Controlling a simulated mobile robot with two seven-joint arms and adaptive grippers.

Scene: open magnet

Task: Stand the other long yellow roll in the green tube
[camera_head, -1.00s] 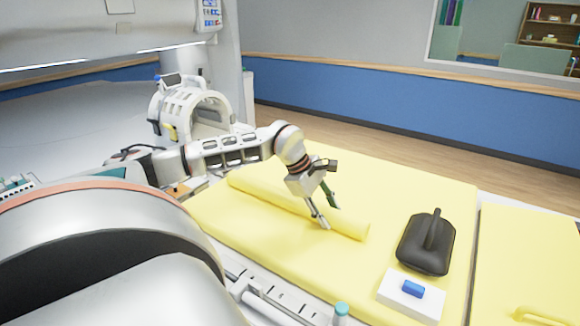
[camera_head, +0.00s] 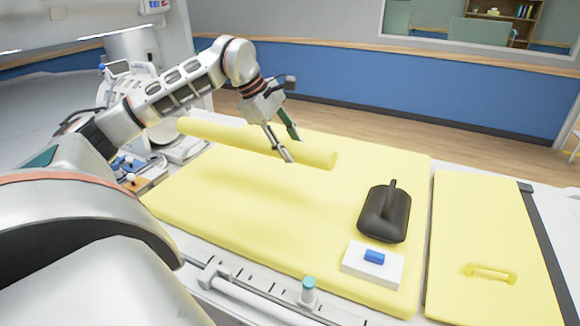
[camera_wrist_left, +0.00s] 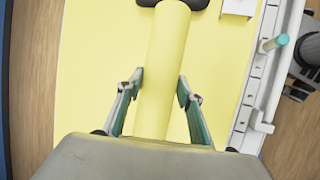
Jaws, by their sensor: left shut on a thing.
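The long yellow roll (camera_head: 222,136) lies level, held above the yellow table pad (camera_head: 215,205), with a shadow under it. My left gripper (camera_head: 288,149) is shut on the roll near its right end. In the left wrist view the roll (camera_wrist_left: 164,60) runs between the two fingers of the left gripper (camera_wrist_left: 160,92), one on each side. The green tube is not in view, and neither is my right gripper.
A black handled object (camera_head: 384,218) sits on the pad at the right. A white block with a blue piece (camera_head: 374,257) lies in front of it. A second yellow pad with a handle (camera_head: 490,273) is further right. A rail with a teal-capped knob (camera_head: 309,284) runs along the near edge.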

